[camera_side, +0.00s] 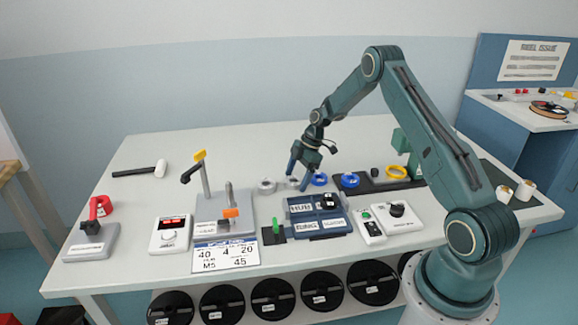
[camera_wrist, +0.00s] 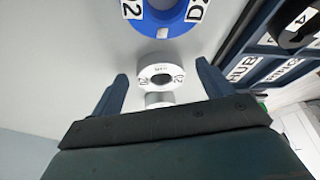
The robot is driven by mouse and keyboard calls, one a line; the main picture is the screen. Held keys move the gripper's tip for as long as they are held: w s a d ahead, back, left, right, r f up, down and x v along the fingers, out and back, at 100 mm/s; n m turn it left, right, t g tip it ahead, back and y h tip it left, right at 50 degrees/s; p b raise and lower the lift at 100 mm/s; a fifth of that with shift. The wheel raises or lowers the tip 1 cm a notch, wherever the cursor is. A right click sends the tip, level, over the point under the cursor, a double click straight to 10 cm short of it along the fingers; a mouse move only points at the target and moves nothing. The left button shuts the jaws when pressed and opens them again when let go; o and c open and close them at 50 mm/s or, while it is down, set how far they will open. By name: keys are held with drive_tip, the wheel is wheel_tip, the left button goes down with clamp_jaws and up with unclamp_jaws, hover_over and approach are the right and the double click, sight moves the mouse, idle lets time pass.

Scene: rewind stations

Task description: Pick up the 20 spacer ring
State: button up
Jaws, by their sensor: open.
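A white ring (camera_wrist: 175,69) printed with 20 lies in the wrist view, between the fingers of my gripper (camera_wrist: 161,72). My gripper is open, and the fingers stand apart on either side of the ring. In the side view my gripper (camera_side: 299,177) points down over the row of rings, and a pale ring (camera_side: 293,182) shows partly behind its fingers. The height left between fingertips and table is hard to tell. Another pale round part (camera_wrist: 158,100) is mostly hidden behind my gripper's body.
A blue ring (camera_wrist: 165,28) lies close beyond the white one. In the side view, another pale ring (camera_side: 266,185) is to the left; blue rings (camera_side: 350,181) and a yellow ring (camera_side: 397,172) are to the right. A labelled tray (camera_side: 318,225) stands in front.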

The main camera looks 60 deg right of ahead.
sight(297, 179)
drive_tip(key=c, duration=1.1)
drive_tip(key=shift+r, duration=0.15)
wheel_tip(297, 179, up, 20)
drive_tip(key=shift+f, duration=0.1)
idle(0.5)
